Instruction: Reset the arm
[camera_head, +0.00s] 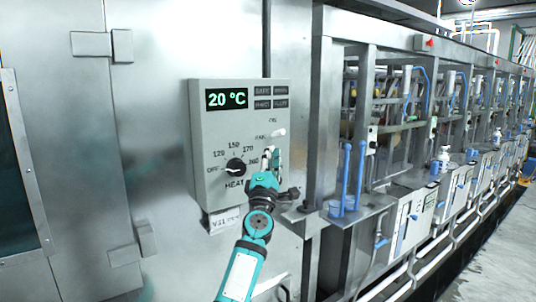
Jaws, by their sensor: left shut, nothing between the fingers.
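My left gripper (271,158) is in front of the right part of a grey control box (205,130) on a steel cabinet. It is shut and empty, pointing up. My teal and black left arm comes up from the bottom middle. The fingertips are near a small white switch (279,132) on the box; I cannot tell whether they touch it. A black heat knob (236,167) sits left of the gripper, with its pointer toward OFF. The display (227,98) reads 20 °C. My right gripper is not in view.
The steel cabinet (160,60) fills the left and middle. A row of machine frames with pipes and blue handles (346,172) runs away to the right. A metal ledge (368,208) juts out right of the arm. The floor (490,265) at lower right is clear.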

